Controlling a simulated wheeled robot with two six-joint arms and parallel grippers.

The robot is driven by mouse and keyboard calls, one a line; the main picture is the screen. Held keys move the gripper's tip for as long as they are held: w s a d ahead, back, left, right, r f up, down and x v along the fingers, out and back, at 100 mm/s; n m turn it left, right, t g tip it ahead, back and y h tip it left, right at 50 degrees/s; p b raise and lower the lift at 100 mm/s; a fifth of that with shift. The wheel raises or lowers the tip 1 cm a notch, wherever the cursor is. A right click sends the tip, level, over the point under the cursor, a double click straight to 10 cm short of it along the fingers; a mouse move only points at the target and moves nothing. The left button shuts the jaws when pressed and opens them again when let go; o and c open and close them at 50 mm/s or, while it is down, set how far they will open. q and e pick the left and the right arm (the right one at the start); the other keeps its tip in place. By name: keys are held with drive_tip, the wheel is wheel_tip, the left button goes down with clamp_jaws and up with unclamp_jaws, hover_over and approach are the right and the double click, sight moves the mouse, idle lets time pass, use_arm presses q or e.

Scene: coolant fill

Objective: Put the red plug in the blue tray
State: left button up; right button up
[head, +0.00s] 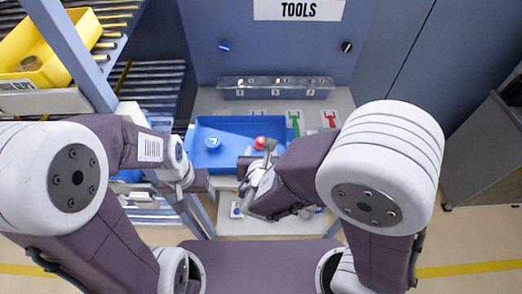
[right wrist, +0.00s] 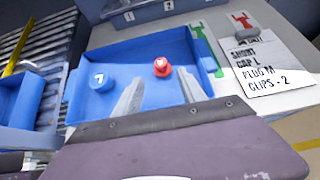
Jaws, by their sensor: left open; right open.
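The red plug (head: 260,143) is inside the blue tray (head: 229,122), right of the middle. It also shows in the right wrist view (right wrist: 162,68), upright on the tray floor with a round flange. My right gripper (head: 266,155) is over the tray's near right part. In the right wrist view its fingers (right wrist: 160,95) are apart with nothing between them, the plug just beyond the tips. My left gripper (head: 205,181) is open, near the tray's front left.
A numbered clear-lidded bin (head: 275,87) stands behind the tray. Green (head: 296,122) and red (head: 329,119) tool pictures lie to its right. A grey piece lies on a label card (right wrist: 265,70). A yellow bin (head: 40,50) sits on the left rack. A shelf below holds small parts.

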drive_tip(key=shift+s+r, duration=0.25)
drive_tip(key=shift+s, duration=0.15)
drive_tip(key=s+d+f+m+g+h, duration=0.1)
drive_tip(key=d+m, duration=0.3)
drive_tip(key=d, duration=0.1)
drive_tip(key=s+d+f+m+g+h, duration=0.1)
drive_tip(key=d+m+g+h, duration=0.1)
drive_tip(key=d+m, duration=0.2)
drive_tip(key=s+d+f+m+g+h, duration=0.1)
drive_tip(key=d+f+m+g+h, duration=0.1)
drive_tip(key=d+m, duration=0.2)
drive_tip(key=shift+s+d+m, duration=0.15)
drive_tip(key=shift+d+m, duration=0.15)
drive_tip(key=shift+d, duration=0.6)
drive_tip(key=s+d+f+m+g+y, duration=0.1)
drive_tip(key=s+m+g+y, duration=0.1)
drive_tip(key=m, duration=1)
drive_tip(key=s+d+f+m+g+y, duration=0.1)
drive_tip(key=s+m+g+y, duration=0.2)
drive_tip(key=m, duration=0.8)
drive_tip(key=shift+s+d+f+m, duration=0.3)
drive_tip(key=shift+d+f+m, duration=0.05)
drive_tip(key=shift+f+m, duration=0.05)
